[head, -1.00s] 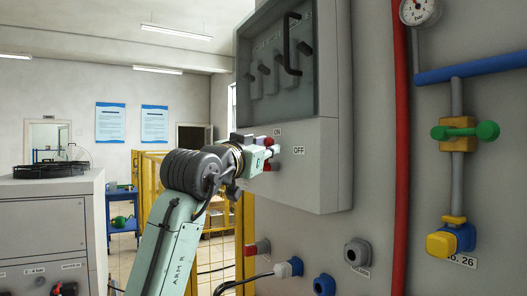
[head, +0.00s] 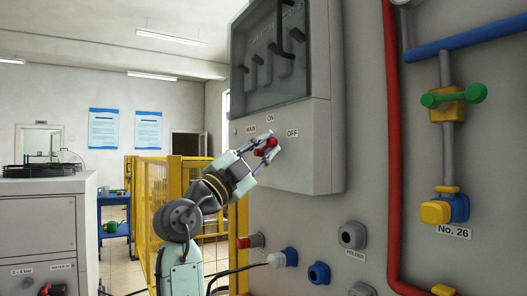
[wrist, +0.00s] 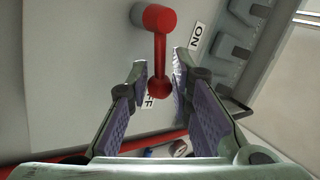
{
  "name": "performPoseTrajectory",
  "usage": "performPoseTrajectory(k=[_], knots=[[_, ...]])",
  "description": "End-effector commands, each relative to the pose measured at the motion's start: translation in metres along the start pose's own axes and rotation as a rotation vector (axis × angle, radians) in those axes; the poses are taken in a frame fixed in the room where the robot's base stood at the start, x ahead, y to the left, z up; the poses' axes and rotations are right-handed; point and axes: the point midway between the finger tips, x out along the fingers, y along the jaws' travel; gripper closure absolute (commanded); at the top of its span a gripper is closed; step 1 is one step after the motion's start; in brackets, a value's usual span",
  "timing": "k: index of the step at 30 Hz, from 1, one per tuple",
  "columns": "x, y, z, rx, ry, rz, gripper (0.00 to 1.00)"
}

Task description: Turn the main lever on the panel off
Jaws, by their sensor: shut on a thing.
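The main lever (head: 271,143) is red with a round knob and sits on the grey panel below the glass window. In the wrist view the lever (wrist: 160,50) runs from its round pivot to the knob, which lies between my fingertips beside the partly hidden OFF label (wrist: 149,101). The ON label (wrist: 196,36) is to the right of the pivot. My gripper (head: 259,152) reaches the lever from the lower left and is shut on its knob end; in the wrist view its fingers (wrist: 160,84) stand either side of the knob.
The panel's glass window (head: 271,55) with several dark switches is above. A red pipe (head: 394,150) and a green-handled valve (head: 453,97) are to the right. Connectors (head: 352,235) protrude below. A yellow fence (head: 152,205) stands behind my arm.

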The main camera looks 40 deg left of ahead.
Motion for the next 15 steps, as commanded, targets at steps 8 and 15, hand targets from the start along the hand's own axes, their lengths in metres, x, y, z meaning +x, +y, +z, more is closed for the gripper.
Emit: performPoseTrajectory(k=[8,15], knots=[[-0.0060,0.0102,0.0022,0.171,0.120,0.003,1.00],[-0.0088,0.0139,0.0036,0.267,0.181,0.004,1.00]])
